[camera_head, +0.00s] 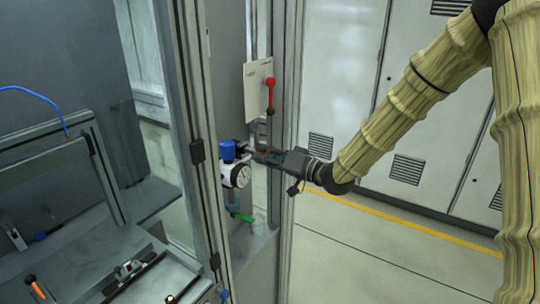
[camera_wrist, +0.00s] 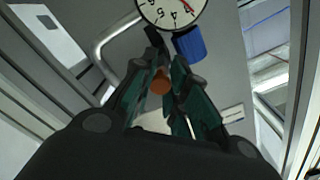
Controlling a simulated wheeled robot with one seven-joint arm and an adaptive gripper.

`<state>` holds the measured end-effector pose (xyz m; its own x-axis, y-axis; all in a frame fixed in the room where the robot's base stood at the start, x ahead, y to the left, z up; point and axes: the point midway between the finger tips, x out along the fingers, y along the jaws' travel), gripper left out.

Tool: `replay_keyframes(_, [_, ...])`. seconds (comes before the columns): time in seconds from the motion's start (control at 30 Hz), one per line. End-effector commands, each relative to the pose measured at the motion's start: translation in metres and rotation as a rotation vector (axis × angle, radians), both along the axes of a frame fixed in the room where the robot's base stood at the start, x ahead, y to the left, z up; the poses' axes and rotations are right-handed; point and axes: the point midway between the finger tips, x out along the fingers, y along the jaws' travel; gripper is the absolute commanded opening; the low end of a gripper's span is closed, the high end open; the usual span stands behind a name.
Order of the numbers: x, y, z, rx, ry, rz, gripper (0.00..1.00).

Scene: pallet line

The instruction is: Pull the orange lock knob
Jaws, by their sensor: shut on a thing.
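The orange lock knob (camera_wrist: 161,83) shows between the two dark green fingers of my gripper (camera_wrist: 167,66) in the wrist view. My gripper is shut on it, with the fingers on either side of the knob. In the head view my gripper (camera_head: 258,155) reaches in from the right, just beside the blue knob (camera_head: 228,150) and the white dial gauge (camera_head: 241,176). The fingers mostly hide the orange knob there. The gauge (camera_wrist: 172,9) and the blue knob (camera_wrist: 190,45) lie just beyond the fingertips in the wrist view.
A red lever (camera_head: 270,90) hangs on a pale plate above my gripper. A green handle (camera_head: 243,217) is below the gauge. A grey frame post (camera_head: 200,150) stands left of the gauge. A bent metal handle (camera_wrist: 103,40) shows in the wrist view. Floor at right is clear.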

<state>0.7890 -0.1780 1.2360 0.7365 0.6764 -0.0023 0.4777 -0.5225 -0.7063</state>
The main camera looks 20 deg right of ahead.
Motion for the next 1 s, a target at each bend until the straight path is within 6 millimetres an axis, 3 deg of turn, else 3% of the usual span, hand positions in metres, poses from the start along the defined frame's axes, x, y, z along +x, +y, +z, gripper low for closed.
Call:
replay_keyframes(0.1, [0.001, -0.002, 0.001, 0.001, -0.001, -0.004, 0.00])
replay_keyframes(0.13, [0.001, -0.002, 0.001, 0.001, -0.001, -0.004, 0.19])
replay_keyframes(0.27, [0.001, -0.001, 0.001, 0.001, -0.001, -0.003, 0.40])
replay_keyframes(0.67, [-0.003, -0.003, 0.000, 0.001, 0.000, -0.001, 0.40])
replay_keyframes(1.0, [-0.041, -0.039, 0.001, 0.003, -0.001, -0.003, 0.40])
